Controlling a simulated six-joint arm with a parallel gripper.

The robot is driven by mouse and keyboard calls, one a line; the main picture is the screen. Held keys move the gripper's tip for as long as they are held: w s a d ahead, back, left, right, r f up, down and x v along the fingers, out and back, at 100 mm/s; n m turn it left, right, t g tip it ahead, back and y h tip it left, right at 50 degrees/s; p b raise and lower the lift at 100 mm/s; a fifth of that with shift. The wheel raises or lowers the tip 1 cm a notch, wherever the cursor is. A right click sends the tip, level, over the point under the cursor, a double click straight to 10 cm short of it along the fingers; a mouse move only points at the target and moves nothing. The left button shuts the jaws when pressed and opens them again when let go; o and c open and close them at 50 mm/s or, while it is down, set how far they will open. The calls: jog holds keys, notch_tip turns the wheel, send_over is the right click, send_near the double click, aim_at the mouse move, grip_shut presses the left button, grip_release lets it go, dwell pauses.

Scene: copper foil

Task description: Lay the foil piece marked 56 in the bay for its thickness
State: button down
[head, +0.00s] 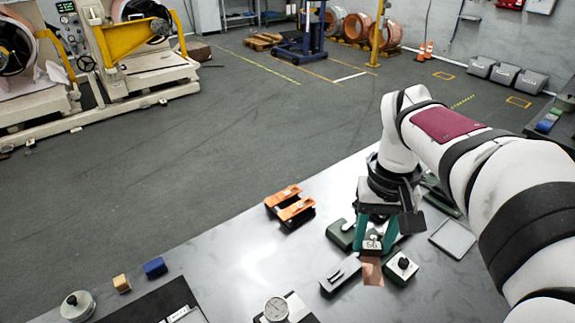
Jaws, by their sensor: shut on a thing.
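The foil piece (373,272) is a small copper-coloured sheet below a pale tag reading 56 (372,245). My gripper (374,240), with teal fingers, is shut on the foil piece at its tagged end. The foil hangs down between a grey slotted block (340,274) on its left and a green block with a black knob (401,266) on its right. I cannot tell whether it touches either one or the table. No bay can be made out for certain. A dark tray or panel with white labels (182,315) is cut off at the bottom edge.
A flat grey plate (453,238) lies right of my gripper. The left middle of the table is clear.

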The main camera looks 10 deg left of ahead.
jog(key=s+a+f+n, duration=0.25)
jog(key=a+f, duration=0.25)
jog(key=a, duration=0.4)
jog(key=s+a+f+n, duration=0.25)
jog(key=a+f, duration=0.35)
jog(key=a, duration=0.3)
jog(key=s+a+f+n, duration=0.1)
jog(key=s+a+f, duration=0.3)
jog(key=a, duration=0.1)
jog(key=s+a+f+n, duration=0.1)
jog(key=s+a+f, duration=0.2)
jog(key=s+a, duration=0.2)
jog(key=s+a+f+n, duration=0.1)
jog(key=s+a+f, duration=0.3)
jog(key=a, duration=0.2)
jog(key=shift+s+a+f+n, duration=0.15)
jog(key=shift+a+f+n, duration=0.15)
jog(key=shift+s+a+f, duration=0.1)
jog(key=shift+a+f, duration=0.1)
jog(key=shift+f, duration=0.95)
jog(key=shift+s+a+f, duration=0.1)
jog(key=shift+a+f, duration=0.05)
jog(key=shift+f, duration=0.95)
jog(key=shift+c, duration=2.1)
grip_release()
jog(key=shift+f, duration=0.1)
